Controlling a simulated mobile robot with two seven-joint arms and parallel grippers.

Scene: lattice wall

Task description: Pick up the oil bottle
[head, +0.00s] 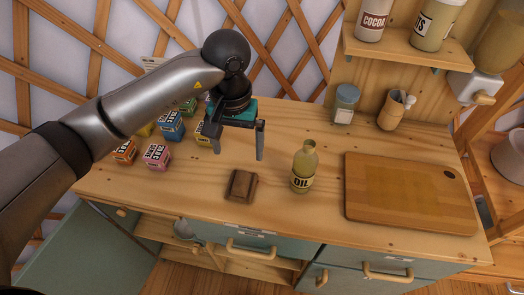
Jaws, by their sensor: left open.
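The oil bottle (302,170) stands upright on the wooden counter (270,215), a yellowish-green bottle with a dark "OIL" label. My left gripper (238,150) is open and empty, with its two fingers pointing down. It is to the left of the bottle and apart from it, above the counter. My right gripper is not in view.
A small brown wooden block (241,185) lies left of the bottle. A cutting board (410,193) lies to its right. Several small boxes (157,156) stand at the left. A jar (343,104) and a wooden cup (392,112) stand behind, below a shelf (405,48).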

